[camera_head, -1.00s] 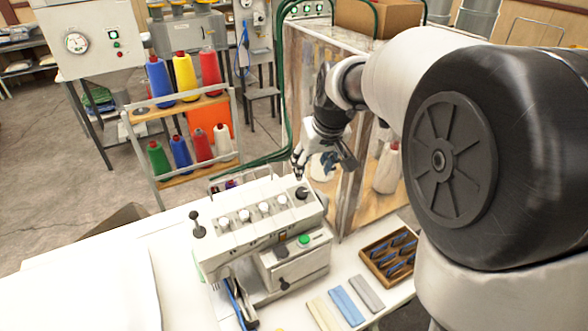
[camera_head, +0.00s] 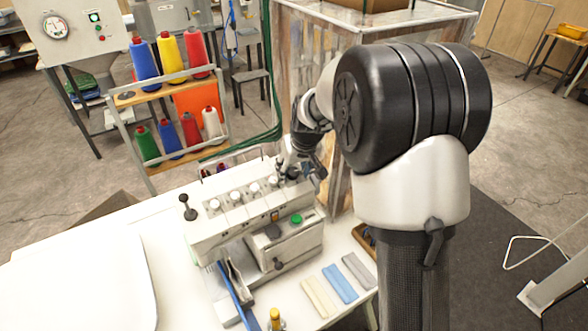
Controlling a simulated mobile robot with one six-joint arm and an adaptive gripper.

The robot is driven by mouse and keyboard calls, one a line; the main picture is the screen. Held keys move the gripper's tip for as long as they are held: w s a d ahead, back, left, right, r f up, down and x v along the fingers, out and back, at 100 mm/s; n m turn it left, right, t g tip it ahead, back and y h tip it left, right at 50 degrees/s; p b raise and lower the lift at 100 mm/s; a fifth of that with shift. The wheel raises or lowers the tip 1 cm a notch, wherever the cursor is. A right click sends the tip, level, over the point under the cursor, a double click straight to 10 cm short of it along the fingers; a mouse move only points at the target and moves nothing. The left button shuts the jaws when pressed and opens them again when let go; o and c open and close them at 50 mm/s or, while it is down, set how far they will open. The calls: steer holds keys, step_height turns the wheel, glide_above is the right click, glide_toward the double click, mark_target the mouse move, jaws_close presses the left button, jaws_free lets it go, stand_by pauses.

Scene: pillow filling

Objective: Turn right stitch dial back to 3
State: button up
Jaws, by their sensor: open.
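The white sewing machine (camera_head: 232,232) stands on the white table. A row of several small white dials (camera_head: 254,188) runs along its top. Its black left knob (camera_head: 189,213) is in plain view. My gripper (camera_head: 289,172) is open and low over the top right end of the machine, just right of the rightmost white dial (camera_head: 273,181). My gripper covers most of the black knob at that end. I cannot tell whether the fingers touch the knob. No dial numbers can be read.
A green button (camera_head: 296,219) is on the machine's front. Yellow, blue (camera_head: 340,283) and grey strips lie in front of it. A thread rack (camera_head: 170,120) with coloured cones stands behind. A clear-walled cabinet (camera_head: 300,60) stands close behind my gripper. My arm hides most of a wooden tray.

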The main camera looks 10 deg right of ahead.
steer(key=shift+c, duration=0.5)
steer(key=c, duration=1)
steer(key=shift+o, duration=0.2)
steer(key=m+p, duration=0.1)
steer(key=m, duration=0.2)
steer(key=shift+r, duration=0.1)
steer(key=m+p, duration=0.1)
steer(key=m, duration=0.3)
steer(key=shift+m+g, duration=0.3)
steer(key=m+p, duration=0.1)
steer(key=m, duration=0.3)
steer(key=shift+w, duration=0.1)
steer(key=shift+m+p, duration=0.6)
steer(key=shift+m, duration=1.4)
